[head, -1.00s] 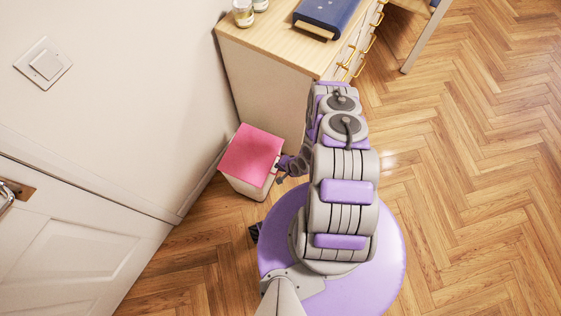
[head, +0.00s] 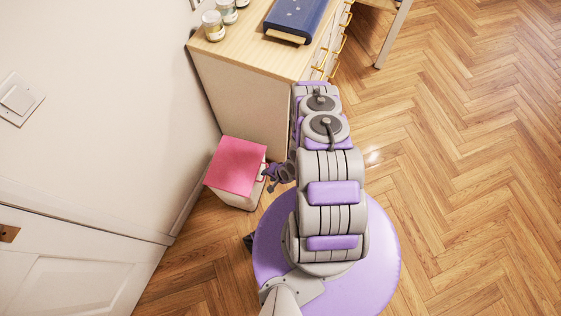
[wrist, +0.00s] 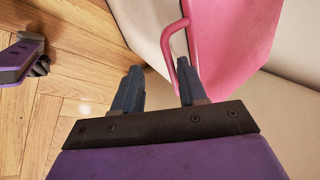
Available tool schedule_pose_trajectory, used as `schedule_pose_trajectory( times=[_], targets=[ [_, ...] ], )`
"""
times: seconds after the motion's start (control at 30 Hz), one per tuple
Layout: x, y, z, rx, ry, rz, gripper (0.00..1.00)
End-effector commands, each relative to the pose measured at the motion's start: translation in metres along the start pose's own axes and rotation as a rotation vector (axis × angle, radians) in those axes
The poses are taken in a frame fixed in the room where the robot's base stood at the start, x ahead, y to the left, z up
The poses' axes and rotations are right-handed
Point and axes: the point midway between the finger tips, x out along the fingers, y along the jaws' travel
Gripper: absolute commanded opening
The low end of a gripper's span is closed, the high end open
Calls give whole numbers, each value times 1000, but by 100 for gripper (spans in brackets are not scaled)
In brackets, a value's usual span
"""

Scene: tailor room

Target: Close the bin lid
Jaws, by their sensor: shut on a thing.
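The bin (head: 232,200) is a small cream box on the floor between the wall and the cabinet. Its pink lid (head: 235,165) lies over the top; from above I cannot tell whether it sits fully flat. In the wrist view the lid (wrist: 230,40) is at the upper right beside the cream bin side (wrist: 150,25), with a dark gap between them. A pink handle (wrist: 168,45) curves from the lid down toward my fingertips. In the head view my gripper (head: 268,175) is at the bin's right side.
A wooden-topped cabinet (head: 250,100) with gold drawer handles stands behind the bin, with jars (head: 213,25) and a blue case (head: 296,18) on top. The wall and a white door (head: 80,265) are at left. Herringbone floor (head: 470,170) is clear at right.

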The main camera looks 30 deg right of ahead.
Motion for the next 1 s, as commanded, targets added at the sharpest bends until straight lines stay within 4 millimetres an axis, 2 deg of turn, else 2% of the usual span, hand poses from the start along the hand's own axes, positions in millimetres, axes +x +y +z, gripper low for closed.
schedule_pose_trajectory(
  times=[0.03,0.4,0.6,0.8,1.0],
  targets=[
    [-14,0,0,8,1,4,35],
    [-97,-1,-1,9,2,2,35],
    [-131,-1,0,8,0,4,35],
    [-147,0,-1,2,0,5,35],
    [-148,0,0,1,-1,5,35]
  ],
)
